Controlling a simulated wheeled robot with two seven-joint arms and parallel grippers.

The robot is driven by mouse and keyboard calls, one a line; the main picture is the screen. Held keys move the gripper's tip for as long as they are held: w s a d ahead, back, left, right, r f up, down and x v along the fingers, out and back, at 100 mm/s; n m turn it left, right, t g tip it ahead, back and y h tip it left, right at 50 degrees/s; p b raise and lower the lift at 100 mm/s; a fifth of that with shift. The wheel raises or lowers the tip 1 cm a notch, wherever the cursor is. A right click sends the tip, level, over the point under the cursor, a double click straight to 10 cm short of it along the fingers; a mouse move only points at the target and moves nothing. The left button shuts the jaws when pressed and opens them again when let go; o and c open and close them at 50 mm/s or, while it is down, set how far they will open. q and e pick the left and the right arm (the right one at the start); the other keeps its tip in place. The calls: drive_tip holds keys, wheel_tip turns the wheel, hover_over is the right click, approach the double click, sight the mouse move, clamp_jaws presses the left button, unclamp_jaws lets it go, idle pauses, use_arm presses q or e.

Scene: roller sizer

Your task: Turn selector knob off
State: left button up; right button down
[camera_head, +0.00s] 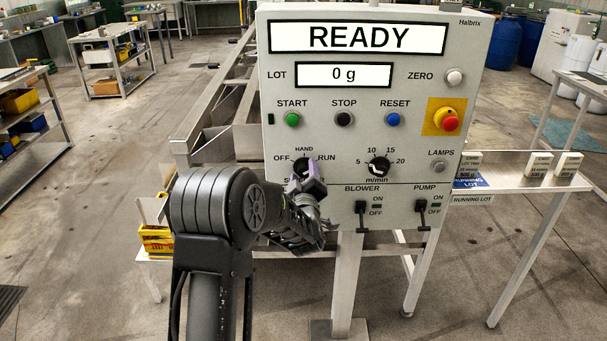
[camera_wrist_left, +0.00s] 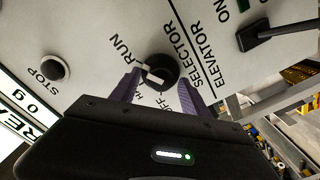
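The selector knob (camera_wrist_left: 158,72) is a round black knob with a white mark, between the RUN, HAND and OFF labels in the left wrist view. Its white mark lies on the side toward RUN and HAND; the exact setting is hard to tell. My left gripper (camera_head: 309,174) is at the panel over the selector. In the left wrist view its two purple fingers (camera_wrist_left: 158,84) stand apart on either side of the knob; contact is not clear. My right gripper is not in view.
The grey control panel (camera_head: 420,75) reads READY and 0 g. START, STOP and RESET buttons sit above the selector; a speed dial (camera_head: 379,167) is to its right. BLOWER (camera_head: 361,212) and PUMP (camera_head: 421,212) switches are below right. An emergency stop (camera_head: 448,120) is at right.

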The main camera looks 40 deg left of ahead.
use_arm(q)
clamp_jaws()
idle(0.3)
drive_tip(key=shift+f, duration=0.1)
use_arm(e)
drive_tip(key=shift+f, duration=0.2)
